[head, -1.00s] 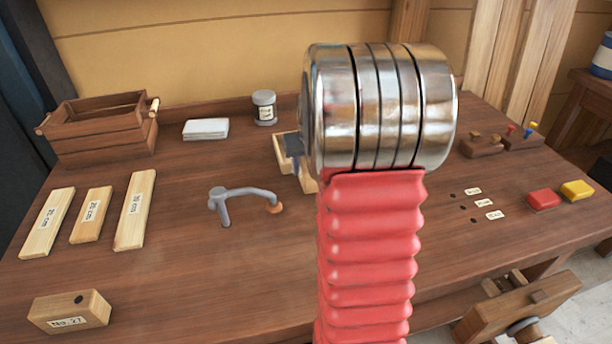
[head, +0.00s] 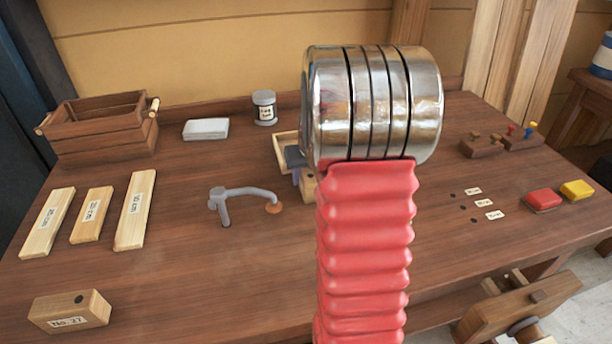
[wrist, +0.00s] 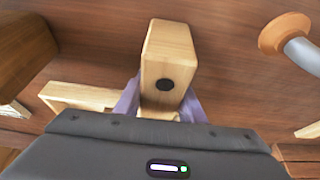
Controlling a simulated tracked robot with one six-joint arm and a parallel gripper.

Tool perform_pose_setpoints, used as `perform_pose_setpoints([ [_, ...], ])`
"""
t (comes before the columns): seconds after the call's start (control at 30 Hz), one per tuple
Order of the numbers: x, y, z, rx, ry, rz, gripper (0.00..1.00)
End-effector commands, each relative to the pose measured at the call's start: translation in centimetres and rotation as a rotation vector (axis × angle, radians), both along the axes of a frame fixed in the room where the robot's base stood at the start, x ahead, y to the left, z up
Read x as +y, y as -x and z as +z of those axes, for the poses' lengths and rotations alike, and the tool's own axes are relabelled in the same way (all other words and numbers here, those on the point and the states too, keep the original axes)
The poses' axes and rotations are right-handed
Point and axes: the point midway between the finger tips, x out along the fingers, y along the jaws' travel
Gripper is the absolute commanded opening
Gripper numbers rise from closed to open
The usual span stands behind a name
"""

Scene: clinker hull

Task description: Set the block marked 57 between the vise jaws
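In the wrist view a pale wooden block (wrist: 167,55) with a dark round hole lies between the two lavender fingers of my gripper (wrist: 163,98). The fingers flank its sides; I cannot tell whether they press on it. No number shows on it. In the head view my gripper (head: 297,170) is mostly hidden behind my arm, low over the bench, with a piece of the wooden block (head: 308,187) beside a finger. Another block (head: 70,312), labelled No. 27, sits at the front left. The wooden vise (head: 515,305) is at the bench's front right edge.
A shallow wooden tray (head: 284,146) is by my gripper. A grey bent clamp (head: 245,192) lies to its left. Labelled boards (head: 90,215), a wooden crate (head: 100,128) and a jar (head: 264,107) stand further left and back. Red (head: 543,200) and yellow (head: 577,190) pieces are at right.

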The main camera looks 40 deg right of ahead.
Motion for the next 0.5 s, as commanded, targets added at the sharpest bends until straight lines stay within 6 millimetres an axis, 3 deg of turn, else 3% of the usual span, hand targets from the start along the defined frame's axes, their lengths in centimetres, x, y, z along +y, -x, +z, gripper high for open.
perform_pose_setpoints([
  [0.23, 0.00, 0.01, 0.00, 0.000, 0.000, 0.000, 0.54],
  [0.5, 0.00, 0.01, 0.09, 0.000, 0.000, 0.000, 0.54],
])
